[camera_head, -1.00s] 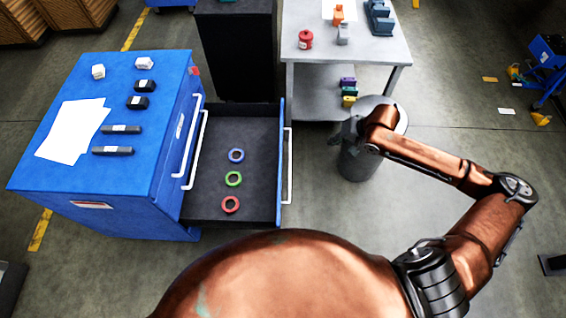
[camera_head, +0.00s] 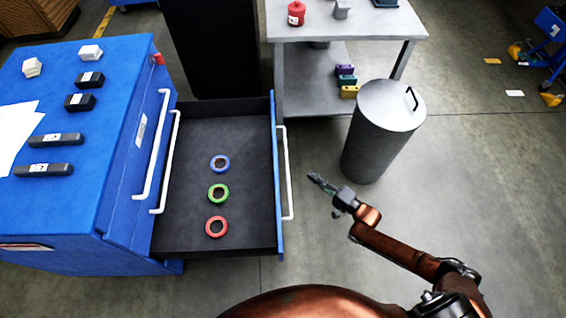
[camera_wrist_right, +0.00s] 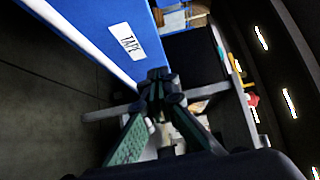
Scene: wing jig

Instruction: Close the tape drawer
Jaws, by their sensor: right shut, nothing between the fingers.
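The tape drawer (camera_head: 190,240) is pulled out to the right from the blue cabinet (camera_head: 70,215). Blue (camera_head: 220,163), green (camera_head: 218,193) and red (camera_head: 216,227) tape rolls lie inside it. Its blue front carries a white vertical handle (camera_head: 287,172). In the right wrist view the drawer front (camera_wrist_right: 95,35) bears a white "TAPE" label (camera_wrist_right: 127,41). My right gripper (camera_head: 312,178) is shut and empty, a little to the right of the handle and apart from it. Its fingers also show in the right wrist view (camera_wrist_right: 157,80). My left gripper is not in view.
A grey lidded bin (camera_head: 385,135) stands behind and right of my right gripper. A grey table (camera_head: 340,30) with a lower shelf stands at the back. Papers, dark boxes and white blocks lie on the cabinet top.

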